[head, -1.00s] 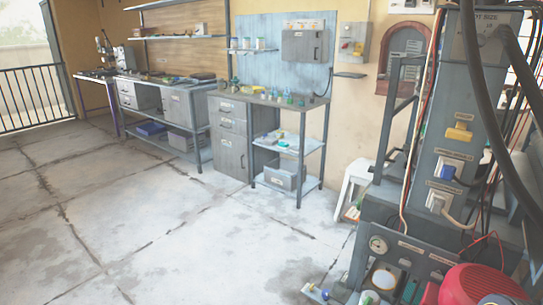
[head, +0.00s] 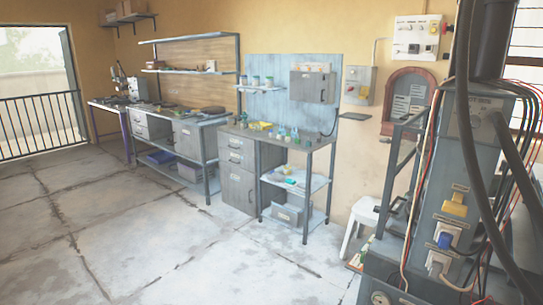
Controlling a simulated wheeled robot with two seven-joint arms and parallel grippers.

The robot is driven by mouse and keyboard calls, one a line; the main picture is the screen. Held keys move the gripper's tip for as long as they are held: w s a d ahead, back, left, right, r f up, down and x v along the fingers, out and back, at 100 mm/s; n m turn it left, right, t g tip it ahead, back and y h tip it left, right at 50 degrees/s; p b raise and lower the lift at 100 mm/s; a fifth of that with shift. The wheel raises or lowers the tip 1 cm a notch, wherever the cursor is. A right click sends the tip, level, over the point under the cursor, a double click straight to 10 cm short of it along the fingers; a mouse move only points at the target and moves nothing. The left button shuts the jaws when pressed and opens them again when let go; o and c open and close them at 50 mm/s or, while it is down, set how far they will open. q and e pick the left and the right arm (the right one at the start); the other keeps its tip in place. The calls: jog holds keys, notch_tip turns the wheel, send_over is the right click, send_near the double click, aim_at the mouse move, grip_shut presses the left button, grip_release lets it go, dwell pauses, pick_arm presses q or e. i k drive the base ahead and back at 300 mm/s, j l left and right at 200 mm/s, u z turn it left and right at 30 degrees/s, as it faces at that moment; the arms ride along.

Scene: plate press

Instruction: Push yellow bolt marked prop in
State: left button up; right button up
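The yellow bolt (head: 454,205) sits on the front of the tall grey press column (head: 468,150) at the right of the head view. A small label plate is above it, too small to read. From here I cannot tell how far the bolt stands out. A blue plug (head: 445,240) and a white plug (head: 438,262) sit in sockets below it. Neither of my grippers shows in the head view.
A workbench with drawers (head: 240,178) stands against the back wall, with a longer bench (head: 180,140) to its left. A white stool (head: 362,218) stands beside the press. Dark cables (head: 462,45) hang by the column. The floor (head: 130,240) at left is clear.

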aim_at(455, 208)
jog(key=z, duration=1.25)
jog(key=i+j+u, duration=0.25)
jog(key=j+u, duration=0.2)
jog(key=i+j+u, duration=0.25)
jog(key=u, duration=0.15)
